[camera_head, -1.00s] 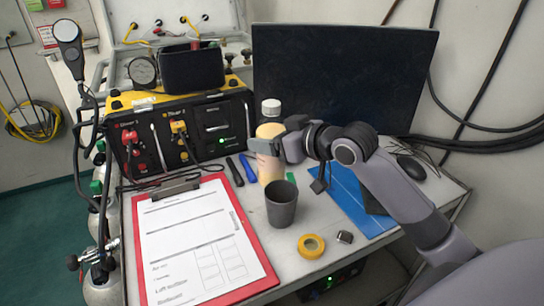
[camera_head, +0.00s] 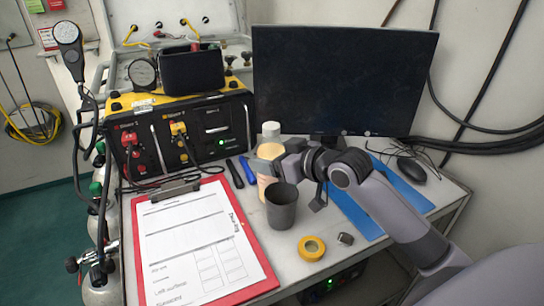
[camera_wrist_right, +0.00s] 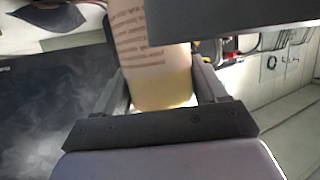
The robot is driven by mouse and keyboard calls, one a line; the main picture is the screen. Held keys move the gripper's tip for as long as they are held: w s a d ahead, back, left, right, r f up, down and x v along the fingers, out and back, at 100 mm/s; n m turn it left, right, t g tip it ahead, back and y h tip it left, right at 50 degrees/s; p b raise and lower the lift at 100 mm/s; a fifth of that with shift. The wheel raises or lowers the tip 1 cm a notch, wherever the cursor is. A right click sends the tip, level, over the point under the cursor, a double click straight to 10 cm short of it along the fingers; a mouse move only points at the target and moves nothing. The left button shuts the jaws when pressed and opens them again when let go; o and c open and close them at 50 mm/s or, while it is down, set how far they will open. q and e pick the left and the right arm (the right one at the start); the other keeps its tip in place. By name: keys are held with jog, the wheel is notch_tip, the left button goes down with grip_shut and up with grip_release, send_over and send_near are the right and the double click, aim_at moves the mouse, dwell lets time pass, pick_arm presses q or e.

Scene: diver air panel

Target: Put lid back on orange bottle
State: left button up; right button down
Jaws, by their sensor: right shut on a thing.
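The orange bottle (camera_head: 267,152), pale orange with a whitish cap-like top (camera_head: 271,129), is upright behind the dark cup, which hides part of its base. My right gripper (camera_head: 270,167) is shut on the bottle's side, reaching in from the right. In the right wrist view the bottle (camera_wrist_right: 152,45) sits between the two fingers, with printed text and a yellowish end showing. I cannot tell whether the bottle touches the table or how firmly the top is seated. No separate lid is clear. My left gripper is not in view.
A dark grey cup (camera_head: 281,208) stands just in front of the bottle. Yellow tape (camera_head: 311,248) and a small metal item (camera_head: 345,239) lie nearby. A red clipboard (camera_head: 262,250) is left, the air panel (camera_head: 215,125) behind left, a monitor (camera_head: 340,80) behind.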

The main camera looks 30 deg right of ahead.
jog(key=shift+c, duration=0.3)
grip_release()
jog(key=shift+f, duration=0.1)
jog(key=shift+r, duration=0.2)
jog(key=v, duration=1.2)
jog(key=shift+b, duration=0.3)
jog(key=shift+s+f, duration=0.1)
